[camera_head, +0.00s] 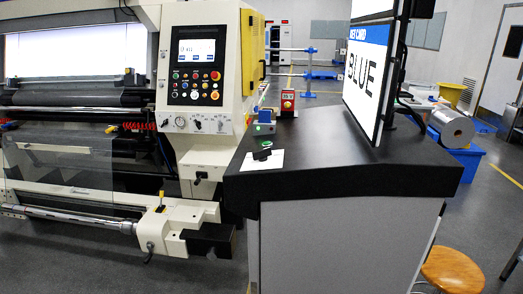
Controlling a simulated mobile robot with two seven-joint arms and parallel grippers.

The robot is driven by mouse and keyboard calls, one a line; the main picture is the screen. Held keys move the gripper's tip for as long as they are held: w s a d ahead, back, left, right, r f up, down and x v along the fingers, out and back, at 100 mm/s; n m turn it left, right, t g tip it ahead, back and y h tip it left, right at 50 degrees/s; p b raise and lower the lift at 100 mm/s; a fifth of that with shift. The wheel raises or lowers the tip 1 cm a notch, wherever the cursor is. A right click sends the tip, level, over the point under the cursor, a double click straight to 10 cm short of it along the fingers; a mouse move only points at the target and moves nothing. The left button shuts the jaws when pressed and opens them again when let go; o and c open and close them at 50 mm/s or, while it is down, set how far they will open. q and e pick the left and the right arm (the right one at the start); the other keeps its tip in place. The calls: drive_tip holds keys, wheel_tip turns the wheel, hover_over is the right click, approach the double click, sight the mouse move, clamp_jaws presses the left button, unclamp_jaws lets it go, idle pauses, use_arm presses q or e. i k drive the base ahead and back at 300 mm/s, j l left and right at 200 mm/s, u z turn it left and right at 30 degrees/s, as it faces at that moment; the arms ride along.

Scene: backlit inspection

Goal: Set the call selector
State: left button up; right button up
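A black selector knob (262,154) sits on a white plate (276,160) near the front left of a dark-topped desk (345,165). A small green round part (266,144) is just behind the knob. Which way the knob points is too small to tell for sure. A tilted display panel (362,85) stands on the desk and shows the word BLUE in large letters under a blue header. Neither of my grippers is in view.
A small grey-blue device with a green part (264,122) and a red box (287,103) stand at the desk's back left. A cream machine with a button panel (197,72) stands left of the desk. A wooden stool (450,268) is at the front right.

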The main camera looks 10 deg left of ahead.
sight(262, 155)
drive_tip(key=i+j+z, duration=0.15)
drive_tip(key=j+z, duration=0.15)
drive_tip(key=z, duration=0.15)
drive_tip(key=j+z, duration=0.45)
drive_tip(key=i+j+z, duration=0.15)
drive_tip(key=j, duration=0.7)
drive_tip(key=j+z, duration=0.2)
drive_tip(key=j, duration=0.7)
